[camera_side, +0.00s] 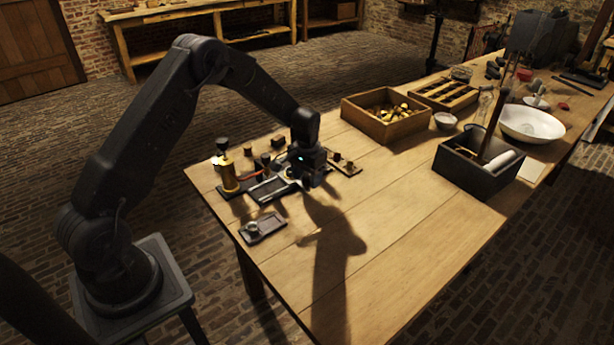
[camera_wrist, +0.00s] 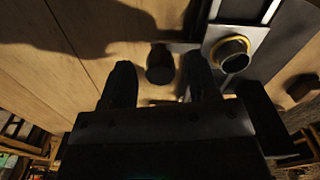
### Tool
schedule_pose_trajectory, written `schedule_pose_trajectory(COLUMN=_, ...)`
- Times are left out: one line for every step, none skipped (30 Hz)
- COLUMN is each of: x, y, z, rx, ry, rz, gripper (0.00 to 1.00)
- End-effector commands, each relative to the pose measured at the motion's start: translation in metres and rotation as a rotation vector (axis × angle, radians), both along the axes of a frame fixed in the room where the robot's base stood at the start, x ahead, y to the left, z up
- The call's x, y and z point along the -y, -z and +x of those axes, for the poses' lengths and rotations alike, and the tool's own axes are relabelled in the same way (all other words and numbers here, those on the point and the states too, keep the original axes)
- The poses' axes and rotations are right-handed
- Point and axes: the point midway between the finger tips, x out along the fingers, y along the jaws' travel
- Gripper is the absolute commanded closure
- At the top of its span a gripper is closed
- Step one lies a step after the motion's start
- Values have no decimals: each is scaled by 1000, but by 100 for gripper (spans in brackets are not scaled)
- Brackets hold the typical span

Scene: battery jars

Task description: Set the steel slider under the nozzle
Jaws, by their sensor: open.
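The steel slider (camera_wrist: 213,38) shows in the wrist view as a bright plate carrying a brass-rimmed cup (camera_wrist: 233,50). In the side view the pale metal track (camera_side: 268,188) lies beside my gripper (camera_side: 312,184), partly hidden by it. My gripper is low over the bench, also seen in the wrist view (camera_wrist: 160,82), with its fingers apart. A dark round knob (camera_wrist: 160,64) shows between the fingers; I cannot tell whether it is touched. A brass cylinder (camera_side: 229,178) with a dark top stands left of the track. The nozzle cannot be made out clearly.
A small tray (camera_side: 262,228) with a metal piece lies near the front edge. Small dark pieces (camera_side: 278,141) stand behind the track. A wooden box (camera_side: 385,118) of brass parts and a dark box (camera_side: 478,165) stand to the right. The middle of the bench is clear.

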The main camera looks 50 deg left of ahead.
Motion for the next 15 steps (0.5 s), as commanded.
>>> schedule_pose_trajectory(x=0, y=0, z=0, rx=0, ry=0, rz=0, gripper=45)
schedule_pose_trajectory(x=0, y=0, z=0, rx=0, ry=0, rz=0, gripper=45)
schedule_pose_trajectory(x=0, y=0, z=0, rx=0, ry=0, rz=0, gripper=45)
schedule_pose_trajectory(x=0, y=0, z=0, rx=1, ry=0, rz=0, gripper=45)
schedule_pose_trajectory(x=0, y=0, z=0, rx=0, ry=0, rz=0, gripper=45)
schedule_pose_trajectory(x=0, y=0, z=0, rx=0, ry=0, rz=0, gripper=45)
schedule_pose_trajectory(x=0, y=0, z=0, rx=0, ry=0, rz=0, gripper=48)
schedule_pose_trajectory(x=0, y=0, z=0, rx=0, ry=0, rz=0, gripper=51)
schedule_pose_trajectory(x=0, y=0, z=0, rx=0, ry=0, rz=0, gripper=55)
schedule_pose_trajectory(x=0, y=0, z=0, rx=0, ry=0, rz=0, gripper=58)
schedule_pose_trajectory(x=0, y=0, z=0, rx=0, ry=0, rz=0, gripper=61)
schedule_pose_trajectory(x=0, y=0, z=0, rx=0, ry=0, rz=0, gripper=64)
schedule_pose_trajectory(x=0, y=0, z=0, rx=0, ry=0, rz=0, gripper=67)
schedule_pose_trajectory(x=0, y=0, z=0, rx=0, ry=0, rz=0, gripper=70)
schedule_pose_trajectory(x=0, y=0, z=0, rx=0, ry=0, rz=0, gripper=74)
